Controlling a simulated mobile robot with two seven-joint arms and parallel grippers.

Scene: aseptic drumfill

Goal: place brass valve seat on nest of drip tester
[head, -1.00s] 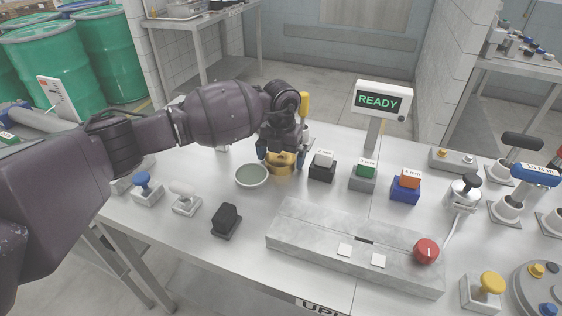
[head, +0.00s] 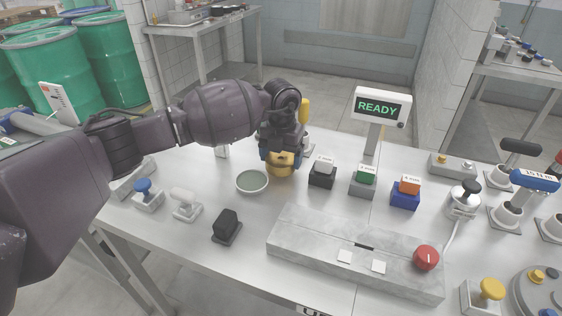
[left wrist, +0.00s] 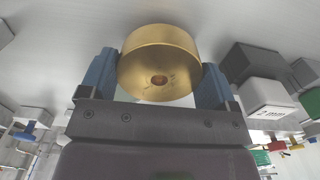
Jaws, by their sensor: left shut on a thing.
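The brass valve seat (head: 281,164) is a short gold cylinder with a small hole in its face, clear in the left wrist view (left wrist: 160,62). My left gripper (head: 281,158) is shut on it, with one blue fingertip on each side; the pads also show in the left wrist view (left wrist: 158,80). The seat is at or just above the steel table, behind and right of a shallow grey bowl (head: 252,181). I cannot tell for sure which fixture is the drip tester, and no nest is clearly identifiable. My right gripper is out of view.
A long grey fixture with a red knob (head: 426,257) lies in front. A black block (head: 227,226) stands near the front.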

